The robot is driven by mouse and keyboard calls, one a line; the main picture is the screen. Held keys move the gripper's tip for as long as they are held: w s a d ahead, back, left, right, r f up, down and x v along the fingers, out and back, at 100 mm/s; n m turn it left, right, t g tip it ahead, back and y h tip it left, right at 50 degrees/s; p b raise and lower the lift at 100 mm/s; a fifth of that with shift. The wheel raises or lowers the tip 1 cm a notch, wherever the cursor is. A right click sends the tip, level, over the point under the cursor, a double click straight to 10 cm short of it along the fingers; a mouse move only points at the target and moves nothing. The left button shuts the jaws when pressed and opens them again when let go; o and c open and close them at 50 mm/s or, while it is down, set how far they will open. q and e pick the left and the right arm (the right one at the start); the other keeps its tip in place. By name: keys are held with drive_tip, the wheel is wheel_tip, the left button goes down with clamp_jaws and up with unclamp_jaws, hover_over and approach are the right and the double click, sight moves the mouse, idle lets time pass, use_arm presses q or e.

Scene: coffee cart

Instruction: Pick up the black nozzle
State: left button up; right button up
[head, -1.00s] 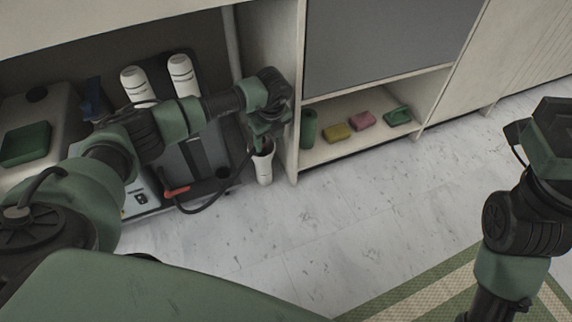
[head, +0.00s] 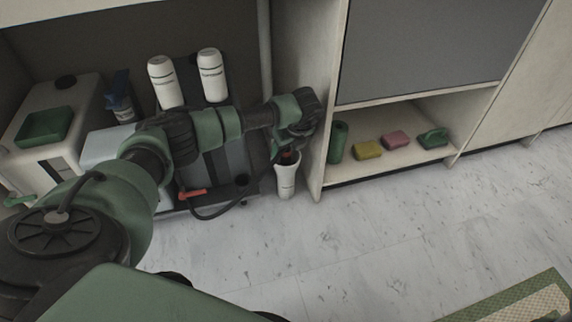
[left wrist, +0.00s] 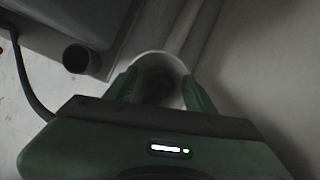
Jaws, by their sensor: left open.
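My left gripper (head: 289,148) is open at the end of my arm in the head view, pointing down over a white upright container (head: 287,183). In the left wrist view its two green fingers (left wrist: 160,90) stand on either side of the container's round white rim (left wrist: 160,57). A dark shape (left wrist: 156,88) shows inside the container; it may be the black nozzle, but shade and the gripper body hide its form. Whether the fingers touch the rim I cannot tell. My right gripper is not in view.
A cabinet side wall (head: 318,150) stands close to the right of the container. To its left is a machine with a black hose (head: 215,213), a red-orange handle (head: 192,194) and a short dark cylinder (left wrist: 76,57). Two white bottles (head: 212,75) stand behind. The floor in front (head: 370,230) is clear.

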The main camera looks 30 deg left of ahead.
use_arm(q)
clamp_jaws()
idle(1.4)
